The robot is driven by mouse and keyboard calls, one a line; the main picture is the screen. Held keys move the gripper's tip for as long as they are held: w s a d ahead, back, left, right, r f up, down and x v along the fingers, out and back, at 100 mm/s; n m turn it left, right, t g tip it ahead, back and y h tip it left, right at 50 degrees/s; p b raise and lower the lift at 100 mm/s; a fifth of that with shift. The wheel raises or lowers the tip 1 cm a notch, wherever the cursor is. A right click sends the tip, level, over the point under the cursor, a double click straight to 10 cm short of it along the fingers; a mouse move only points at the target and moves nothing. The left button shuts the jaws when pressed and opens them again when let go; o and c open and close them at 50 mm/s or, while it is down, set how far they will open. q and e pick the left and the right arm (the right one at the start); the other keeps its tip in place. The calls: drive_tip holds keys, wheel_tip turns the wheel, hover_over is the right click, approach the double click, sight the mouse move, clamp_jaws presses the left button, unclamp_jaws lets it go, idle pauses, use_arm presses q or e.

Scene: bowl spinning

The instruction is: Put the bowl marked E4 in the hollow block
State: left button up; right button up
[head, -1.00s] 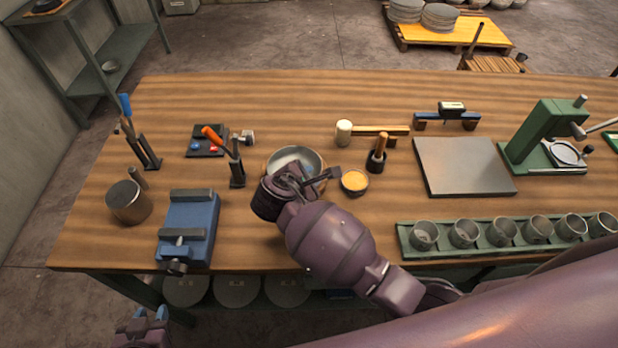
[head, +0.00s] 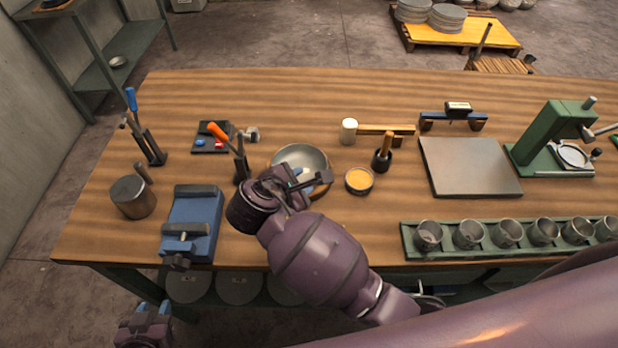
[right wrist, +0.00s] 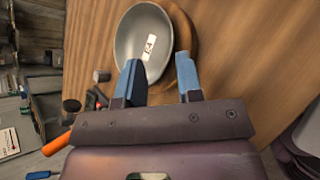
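The grey metal bowl (head: 300,157), with a white label reading E4 in the right wrist view (right wrist: 149,46), is at the middle left of the bench. The round wooden hollow block (head: 326,188) shows past the bowl's near right side, and along its right side in the right wrist view (right wrist: 184,40). The bowl overlaps the block off-centre; I cannot tell how it rests. My right gripper (right wrist: 159,78) is open at the bowl's near rim, one finger overlapping the bowl, the other over the block. My left gripper (head: 152,311) hangs low at the left, apparently open and empty.
An orange-filled dish (head: 359,181), a mallet (head: 385,131) and a metal plate (head: 468,166) lie right. A green cup rack (head: 455,250) lines the front edge.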

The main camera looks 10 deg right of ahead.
drive_tip(key=shift+v, duration=2.1)
